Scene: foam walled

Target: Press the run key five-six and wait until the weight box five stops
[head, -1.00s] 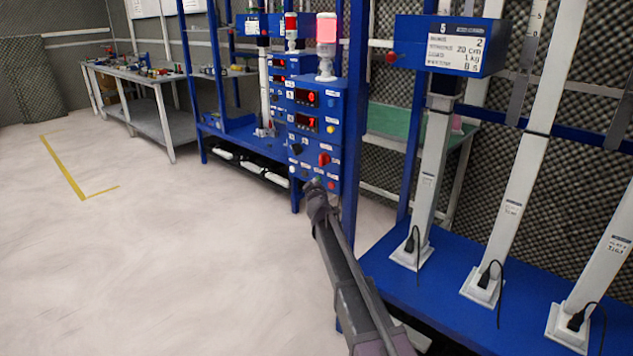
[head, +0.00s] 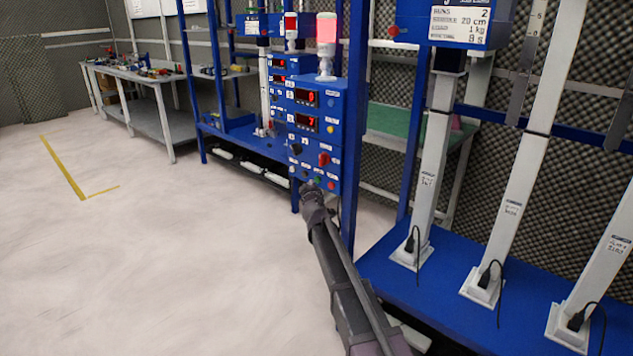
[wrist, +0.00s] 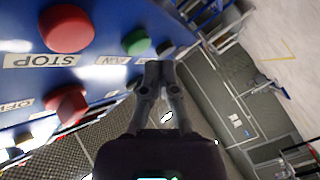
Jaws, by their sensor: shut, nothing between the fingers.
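The blue control panel (head: 315,135) stands at centre in the head view. Its green run key (head: 317,180) sits low on the face; it also shows in the wrist view (wrist: 135,42) above a RUN label, beside a red STOP key (wrist: 67,28). My gripper (head: 311,190) is shut and empty, its tips just in front of the panel; in the wrist view the tips (wrist: 160,68) are below and right of the green key, apparently apart from it. Weight box five (head: 458,22) is blue with a white label, partly cut off by the top edge.
A lamp (head: 326,32) on the panel glows red. Blue posts and white columns (head: 430,165) stand on a blue base (head: 425,268) at right. A workbench (head: 140,90) is at back left. The pale floor at left is clear.

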